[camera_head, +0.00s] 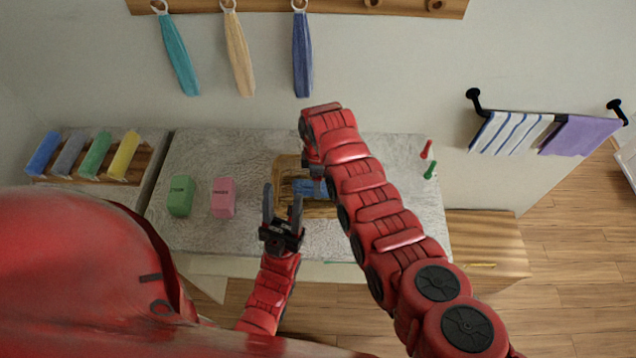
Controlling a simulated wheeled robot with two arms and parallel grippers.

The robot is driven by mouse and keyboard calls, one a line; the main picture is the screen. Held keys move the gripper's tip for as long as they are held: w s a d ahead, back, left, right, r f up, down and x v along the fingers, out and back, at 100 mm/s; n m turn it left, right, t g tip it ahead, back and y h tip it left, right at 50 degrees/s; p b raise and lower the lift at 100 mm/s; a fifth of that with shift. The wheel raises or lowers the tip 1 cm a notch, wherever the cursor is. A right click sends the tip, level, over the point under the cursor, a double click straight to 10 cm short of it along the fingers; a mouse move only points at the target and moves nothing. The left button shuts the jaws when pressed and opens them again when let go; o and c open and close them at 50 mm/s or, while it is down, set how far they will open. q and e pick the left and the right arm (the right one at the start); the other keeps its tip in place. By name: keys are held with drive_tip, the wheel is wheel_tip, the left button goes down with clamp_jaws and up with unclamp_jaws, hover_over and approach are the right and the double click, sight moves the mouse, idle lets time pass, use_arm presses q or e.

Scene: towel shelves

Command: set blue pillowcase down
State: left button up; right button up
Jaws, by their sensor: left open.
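A blue folded cloth (309,187), which looks like the blue pillowcase, lies in a brown wooden or wicker tray (289,163) on the grey table. My right arm covers the right part of both. My left gripper (282,194) is open, with nothing seen between its fingers, just left of the blue cloth. I cannot tell whether it touches the tray. My right arm reaches over the table and bends down at the tray; its gripper is mostly hidden behind its own links, so its hold is not clear.
A green block (180,196) and a pink block (223,197) stand left on the table (215,150). Red (426,149) and green (430,170) small pieces stand at right. Rolled towels fill a wooden rack (148,163) at far left. Towels hang on the wall.

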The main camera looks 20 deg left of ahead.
drive_tip(key=shift+f, duration=1.1)
